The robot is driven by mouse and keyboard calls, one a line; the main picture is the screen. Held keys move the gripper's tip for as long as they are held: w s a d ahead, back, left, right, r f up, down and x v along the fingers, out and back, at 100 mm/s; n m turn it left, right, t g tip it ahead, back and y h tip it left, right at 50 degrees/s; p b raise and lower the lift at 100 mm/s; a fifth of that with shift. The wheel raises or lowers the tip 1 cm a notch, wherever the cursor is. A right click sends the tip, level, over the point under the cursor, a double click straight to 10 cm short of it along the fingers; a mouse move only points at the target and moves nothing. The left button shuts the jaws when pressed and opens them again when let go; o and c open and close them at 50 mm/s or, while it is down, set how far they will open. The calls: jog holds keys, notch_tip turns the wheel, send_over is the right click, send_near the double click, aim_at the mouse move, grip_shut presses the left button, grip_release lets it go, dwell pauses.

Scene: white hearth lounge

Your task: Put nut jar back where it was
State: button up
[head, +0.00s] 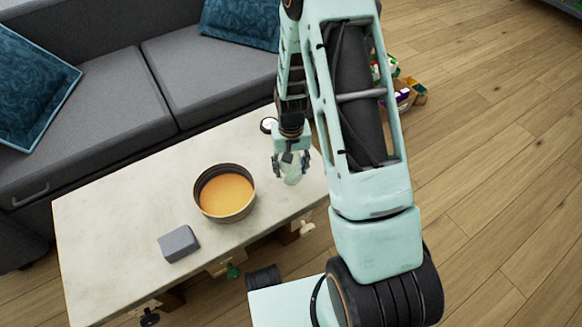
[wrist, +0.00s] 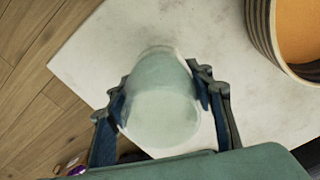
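The nut jar (wrist: 162,100) is a pale, greenish, see-through vessel, and no nuts can be made out in it. In the wrist view it sits between both fingers of my gripper (wrist: 163,108), which touch its sides. In the head view the jar (head: 292,172) shows faintly under my gripper (head: 290,165), at the right end of the pale stone-topped table (head: 120,215). Whether its base touches the tabletop cannot be told.
A dark-rimmed round container with an orange inside (head: 224,192) stands left of my gripper. A grey block (head: 178,243) lies near the table's front edge. A small round white thing (head: 268,125) is at the back edge. A grey sofa (head: 100,105) stands behind; a filled box (head: 405,95) is on the floor.

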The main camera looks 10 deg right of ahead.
jog(key=o, duration=0.4)
notch_tip(320, 180, up, 12)
jog(key=p, duration=0.4)
jog(key=shift+r, duration=0.15)
